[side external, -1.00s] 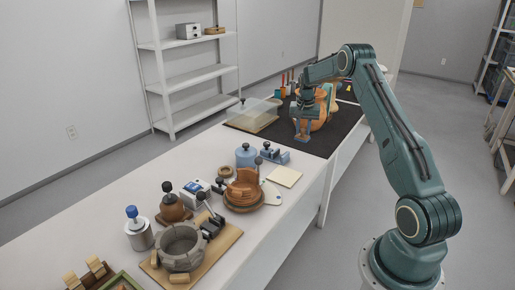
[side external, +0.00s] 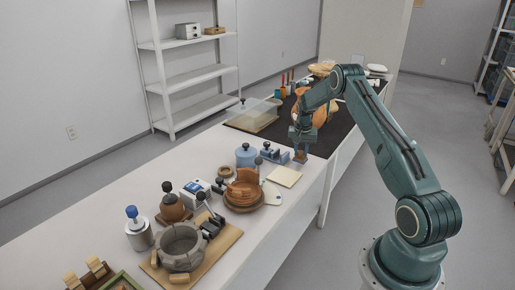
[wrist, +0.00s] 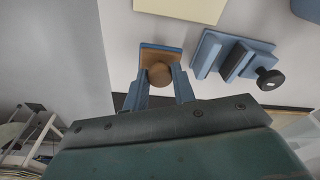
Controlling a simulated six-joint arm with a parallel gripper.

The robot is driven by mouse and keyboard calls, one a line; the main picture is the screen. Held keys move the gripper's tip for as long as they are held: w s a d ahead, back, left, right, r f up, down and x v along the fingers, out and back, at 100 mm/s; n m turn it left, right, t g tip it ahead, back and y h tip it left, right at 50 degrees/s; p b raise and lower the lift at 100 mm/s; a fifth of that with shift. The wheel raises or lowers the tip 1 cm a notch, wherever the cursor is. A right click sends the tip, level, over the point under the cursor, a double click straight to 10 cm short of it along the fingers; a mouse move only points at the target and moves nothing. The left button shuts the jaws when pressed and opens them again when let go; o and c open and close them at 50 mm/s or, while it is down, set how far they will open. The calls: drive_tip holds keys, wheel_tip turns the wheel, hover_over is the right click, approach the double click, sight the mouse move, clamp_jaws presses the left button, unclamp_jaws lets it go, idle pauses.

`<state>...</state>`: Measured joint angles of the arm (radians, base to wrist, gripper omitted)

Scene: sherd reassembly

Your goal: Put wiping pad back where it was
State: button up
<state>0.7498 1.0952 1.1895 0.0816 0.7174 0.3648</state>
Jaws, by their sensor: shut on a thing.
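My gripper (side external: 301,143) is over the light tabletop, just off the front edge of the dark mat. In the wrist view, my gripper (wrist: 162,82) is shut on the round wooden knob of the wiping pad (wrist: 149,49), a small square brown block with a blue edge. In the side view the wiping pad (side external: 300,157) hangs below the fingers, close to the table. Whether it touches the table I cannot tell.
A blue clamp-like fixture (side external: 274,154) with a black knob stands close beside the pad; the wrist view shows this fixture (wrist: 235,58) too. A cream square (side external: 285,176) lies nearby. An orange pot (side external: 318,112) stands on the dark mat (side external: 322,146) behind.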

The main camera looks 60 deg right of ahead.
sight(300, 160)
drive_tip(key=shift+f, duration=1.2)
drive_tip(key=shift+f, duration=0.15)
drive_tip(key=o, duration=0.9)
drive_tip(key=shift+o, duration=0.2)
wheel_tip(300, 160, up, 12)
drive_tip(key=a, duration=0.1)
drive_tip(key=shift+s+a, duration=0.35)
